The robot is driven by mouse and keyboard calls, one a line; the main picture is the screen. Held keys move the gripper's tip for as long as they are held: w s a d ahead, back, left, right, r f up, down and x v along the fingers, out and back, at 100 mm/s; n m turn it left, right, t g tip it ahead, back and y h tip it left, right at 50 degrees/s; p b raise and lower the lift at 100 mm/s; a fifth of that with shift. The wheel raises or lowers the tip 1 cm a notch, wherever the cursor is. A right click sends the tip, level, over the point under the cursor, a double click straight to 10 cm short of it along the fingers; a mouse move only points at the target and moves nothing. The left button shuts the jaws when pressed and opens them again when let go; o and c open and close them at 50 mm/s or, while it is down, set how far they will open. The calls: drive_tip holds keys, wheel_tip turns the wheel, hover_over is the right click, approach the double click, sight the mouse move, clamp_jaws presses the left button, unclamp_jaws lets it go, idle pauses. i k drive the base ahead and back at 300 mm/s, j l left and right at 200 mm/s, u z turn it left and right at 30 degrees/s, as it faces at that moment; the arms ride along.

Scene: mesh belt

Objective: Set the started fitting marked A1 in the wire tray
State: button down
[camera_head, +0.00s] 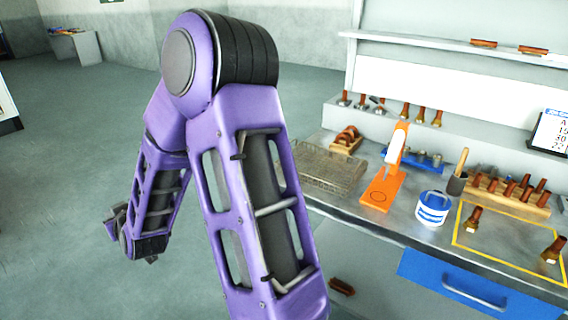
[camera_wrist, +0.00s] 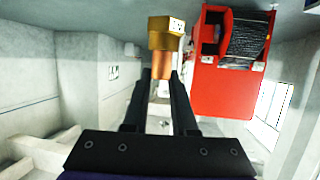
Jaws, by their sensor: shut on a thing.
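My gripper (camera_wrist: 160,88) is shut on a fitting (camera_wrist: 165,42), a copper tube with a brass hex end, in the wrist view. Small dark marks show on its brass end, too small to read. In the head view my gripper (camera_head: 118,226) is at the far left, low and well away from the bench; the held fitting cannot be made out there. The wire tray (camera_head: 328,169) is a flat mesh tray on the left end of the bench. It looks empty. Two similar fittings, one nearer the middle (camera_head: 473,219) and one at the right (camera_head: 553,249), stand in a yellow outline.
An orange stand (camera_head: 382,190), a blue-and-white tub (camera_head: 433,207) and a wooden rack (camera_head: 510,196) of fittings are right of the tray. A blue drawer (camera_head: 474,292) is below. A red machine (camera_wrist: 205,92) appears in the wrist view. Open floor (camera_head: 60,200) lies at left.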

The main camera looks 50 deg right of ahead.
sight(321, 169)
drive_tip(key=i+z, duration=0.3)
drive_tip(key=z, duration=0.15)
drive_tip(key=i+j+z, duration=0.1)
drive_tip(key=i+z, duration=0.2)
drive_tip(key=z, duration=0.15)
drive_tip(key=i+j+z, duration=0.1)
drive_tip(key=i+z, duration=0.15)
drive_tip(key=z, duration=0.2)
drive_tip(key=i+j+z, duration=0.2)
drive_tip(key=z, duration=0.25)
drive_tip(key=i+j+z, duration=0.4)
drive_tip(key=i, duration=0.05)
